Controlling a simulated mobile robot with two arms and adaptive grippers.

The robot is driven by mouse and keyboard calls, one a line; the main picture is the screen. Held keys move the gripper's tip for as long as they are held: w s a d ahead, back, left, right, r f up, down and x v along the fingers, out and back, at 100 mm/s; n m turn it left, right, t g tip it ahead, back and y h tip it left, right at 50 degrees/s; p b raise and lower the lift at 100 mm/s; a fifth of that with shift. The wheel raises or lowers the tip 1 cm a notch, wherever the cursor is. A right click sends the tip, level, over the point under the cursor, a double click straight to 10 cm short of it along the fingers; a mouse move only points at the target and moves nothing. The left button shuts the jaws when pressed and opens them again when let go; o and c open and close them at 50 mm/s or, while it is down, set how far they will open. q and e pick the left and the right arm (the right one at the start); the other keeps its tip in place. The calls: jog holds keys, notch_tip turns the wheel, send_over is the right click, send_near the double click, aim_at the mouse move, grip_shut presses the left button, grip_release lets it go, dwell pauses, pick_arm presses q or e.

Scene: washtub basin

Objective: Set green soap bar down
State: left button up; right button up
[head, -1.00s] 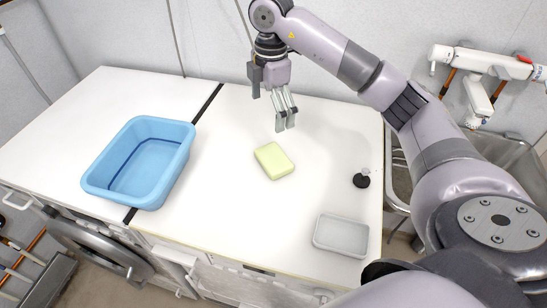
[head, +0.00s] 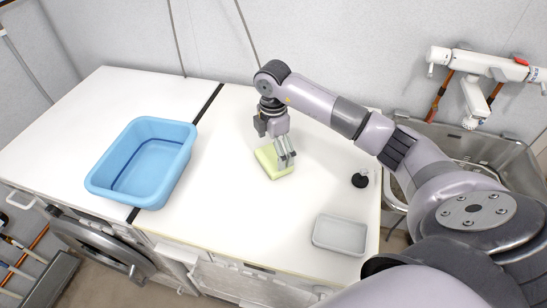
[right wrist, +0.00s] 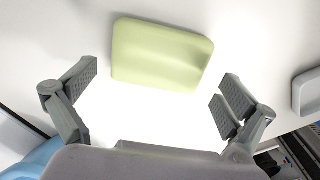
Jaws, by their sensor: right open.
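The green soap bar (head: 267,160) lies flat on the white worktop (head: 225,205). It is a pale yellow-green block with rounded corners, and it also shows in the right wrist view (right wrist: 160,54). My right gripper (head: 286,160) is low over the bar and hides part of it in the head view. In the right wrist view my right gripper (right wrist: 158,90) is open, its two fingers wide apart with nothing between them. The bar lies a little beyond the fingers there and looks apart from them. My left gripper is not in view.
A blue basin (head: 101,183) stands on the left of the worktop. A grey-white tray (head: 340,234) sits near the front right edge. A small black stopper-like object (head: 360,180) stands right of the soap. A metal sink (head: 500,150) with a tap is at the right.

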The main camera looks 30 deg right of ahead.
notch_tip(320, 180, down, 3)
jog(key=shift+d+r+p, duration=0.1)
jog(key=shift+r+p, duration=0.1)
jog(key=shift+p, duration=0.1)
jog(key=shift+f, duration=0.45)
jog(key=c, duration=1)
jog(key=shift+c, duration=0.2)
jog(key=shift+r, duration=0.1)
notch_tip(320, 180, up, 11)
jog(key=b, duration=0.2)
notch_tip(320, 180, up, 9)
send_over(274, 156)
jog(key=shift+p, duration=0.3)
